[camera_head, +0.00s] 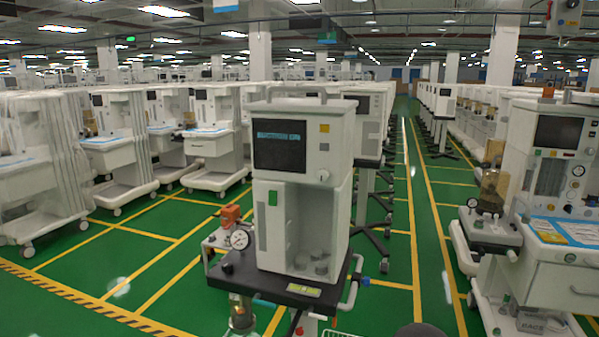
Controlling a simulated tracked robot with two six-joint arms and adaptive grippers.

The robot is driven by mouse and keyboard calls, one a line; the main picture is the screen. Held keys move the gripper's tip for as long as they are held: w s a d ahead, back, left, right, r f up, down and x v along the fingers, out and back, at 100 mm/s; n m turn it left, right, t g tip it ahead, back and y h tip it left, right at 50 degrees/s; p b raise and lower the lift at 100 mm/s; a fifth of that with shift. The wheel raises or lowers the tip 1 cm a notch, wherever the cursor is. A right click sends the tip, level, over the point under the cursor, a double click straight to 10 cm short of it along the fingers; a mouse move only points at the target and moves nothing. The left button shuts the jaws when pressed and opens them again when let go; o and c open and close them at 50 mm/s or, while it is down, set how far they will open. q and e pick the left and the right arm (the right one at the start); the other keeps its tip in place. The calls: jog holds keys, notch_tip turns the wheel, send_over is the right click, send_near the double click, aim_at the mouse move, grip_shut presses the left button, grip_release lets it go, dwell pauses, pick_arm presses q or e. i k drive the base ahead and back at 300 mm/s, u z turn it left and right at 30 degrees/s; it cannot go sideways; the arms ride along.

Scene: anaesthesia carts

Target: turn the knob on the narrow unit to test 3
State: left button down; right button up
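The narrow unit (337,150) is a tall, pale cabinet on a dark base, in the middle of the head view. Its dark screen (279,146) with a blue band is on the upper front. A small, pale round knob (323,175) sits low on the right of the upper front panel. The knob's markings and pointer are too small to read. Neither of my grippers shows in this view.
A round gauge (239,239) and an orange part (230,215) stick out on the unit's left. A larger cart (556,180) stands at the right, and several pale carts line the left. Green floor (400,290) with yellow lines is free right of the unit.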

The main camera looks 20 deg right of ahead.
aim_at(322, 174)
jog(key=z, duration=0.3)
jog(key=i, duration=0.85)
jog(key=z, duration=0.65)
